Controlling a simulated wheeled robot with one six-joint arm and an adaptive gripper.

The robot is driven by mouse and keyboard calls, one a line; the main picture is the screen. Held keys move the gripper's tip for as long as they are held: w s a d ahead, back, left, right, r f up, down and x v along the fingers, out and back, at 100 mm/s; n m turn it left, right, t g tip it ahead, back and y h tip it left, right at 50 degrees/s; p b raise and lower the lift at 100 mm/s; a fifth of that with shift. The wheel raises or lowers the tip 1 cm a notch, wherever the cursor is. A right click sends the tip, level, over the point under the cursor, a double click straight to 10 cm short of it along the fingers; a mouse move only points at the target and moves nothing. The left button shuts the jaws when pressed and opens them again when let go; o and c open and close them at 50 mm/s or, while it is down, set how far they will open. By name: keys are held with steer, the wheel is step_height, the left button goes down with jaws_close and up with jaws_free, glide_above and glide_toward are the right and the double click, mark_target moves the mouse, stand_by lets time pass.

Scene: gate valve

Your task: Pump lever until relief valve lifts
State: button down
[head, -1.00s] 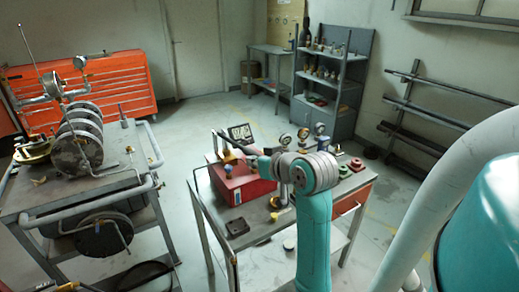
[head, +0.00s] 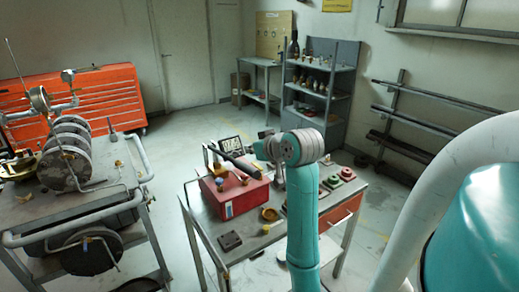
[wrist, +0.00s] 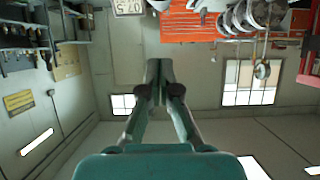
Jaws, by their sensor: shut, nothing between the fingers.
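The red pump box (head: 236,192) sits on the grey bench in the head view. Its dark lever (head: 240,163) slants over the box top, from upper left down to the right. My gripper (head: 264,146) is just above and right of the lever, partly hidden by my wrist; I cannot tell whether it touches it. In the wrist view my gripper's fingers (wrist: 158,70) are together with nothing between them. The lever does not show there. A dark-framed display (head: 231,143) stands behind the box, its digits too small to read. I cannot make out the relief valve.
A brass-coloured dish (head: 270,214) and a dark block (head: 229,241) lie on the bench front. Green and red parts (head: 340,175) are at the right end. A pipe cart (head: 80,225) stands left, with open floor between.

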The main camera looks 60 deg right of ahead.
mark_target(250, 166)
steer(key=shift+x, duration=0.95)
step_height(250, 166, down, 3)
steer(key=shift+a, duration=0.1)
steer(key=shift+s+f, duration=0.2)
steer(key=shift+f, duration=0.35)
